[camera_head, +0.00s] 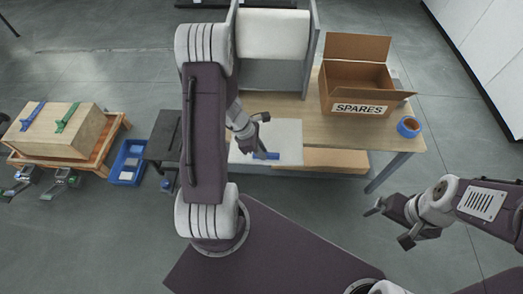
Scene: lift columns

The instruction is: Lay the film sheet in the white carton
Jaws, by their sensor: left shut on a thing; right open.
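My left gripper (256,147) is over the front part of the wooden table, shut on a small blue strip. I take this strip for the film sheet (266,155) or a tab on it; its full outline is not clear. A pale, flat white rectangle (285,138) lies under and around the gripper at the table's front edge. I cannot tell whether it is part of the sheet or the white carton; no other white carton stands out. My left arm hides its left side. My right gripper (390,221) is open and empty, over the floor right of the table.
A brown cardboard box marked SPARES (358,85), flaps open, stands on the table (398,143). At left are a wooden crate (88,135) with straps and a blue bin (126,162). Floor right of the table is clear.

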